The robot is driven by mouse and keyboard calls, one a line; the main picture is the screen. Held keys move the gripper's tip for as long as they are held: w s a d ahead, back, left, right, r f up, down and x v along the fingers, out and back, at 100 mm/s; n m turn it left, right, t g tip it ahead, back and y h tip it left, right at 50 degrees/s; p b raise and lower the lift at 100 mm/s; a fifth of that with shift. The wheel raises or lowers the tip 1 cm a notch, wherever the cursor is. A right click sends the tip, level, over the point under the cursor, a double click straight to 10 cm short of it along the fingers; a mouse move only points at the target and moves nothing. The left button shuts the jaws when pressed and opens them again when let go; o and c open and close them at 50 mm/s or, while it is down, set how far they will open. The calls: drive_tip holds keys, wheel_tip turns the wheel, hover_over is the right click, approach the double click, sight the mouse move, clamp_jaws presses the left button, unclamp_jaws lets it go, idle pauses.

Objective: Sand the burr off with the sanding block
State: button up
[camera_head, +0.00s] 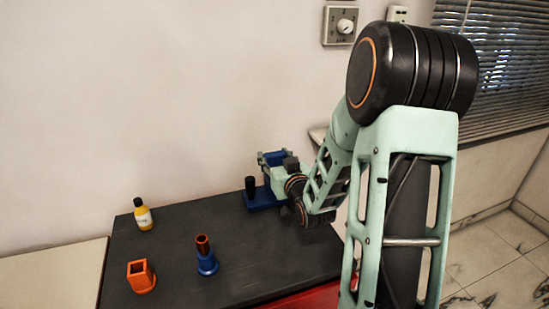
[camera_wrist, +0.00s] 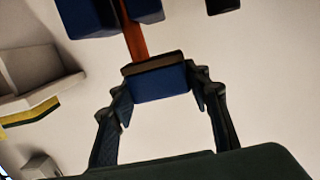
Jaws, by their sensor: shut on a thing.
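In the wrist view my gripper (camera_wrist: 160,82) is shut on the sanding block (camera_wrist: 160,84), a blue block with a brown and dark layer along its far face. That face is at or very close to the end of an orange-brown bar (camera_wrist: 135,42); I cannot tell if they touch. The bar runs up between blue parts (camera_wrist: 88,18) that look like jaws of a fixture. No burr can be made out. In the head view the blue fixture (camera_head: 262,199) stands at the back right of the dark table, and my wrist hides much of it and the block.
On the dark table (camera_head: 180,285) stand a yellow bottle (camera_head: 144,216), an orange square holder (camera_head: 141,277) and a blue stand (camera_head: 207,266) with a red-brown tube (camera_head: 203,245). A black cylinder (camera_head: 250,186) rises at the fixture's left. The table's middle is clear. A wall is close behind.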

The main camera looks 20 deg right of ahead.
drive_tip(key=shift+s+d+f, duration=0.15)
drive_tip(key=shift+d+f, duration=0.25)
drive_tip(key=shift+d, duration=0.25)
drive_tip(key=d+r+p, duration=0.3)
drive_tip(key=r, duration=0.2)
drive_tip(key=shift+r, duration=0.3)
drive_tip(key=shift+f, duration=0.1)
idle(0.4)
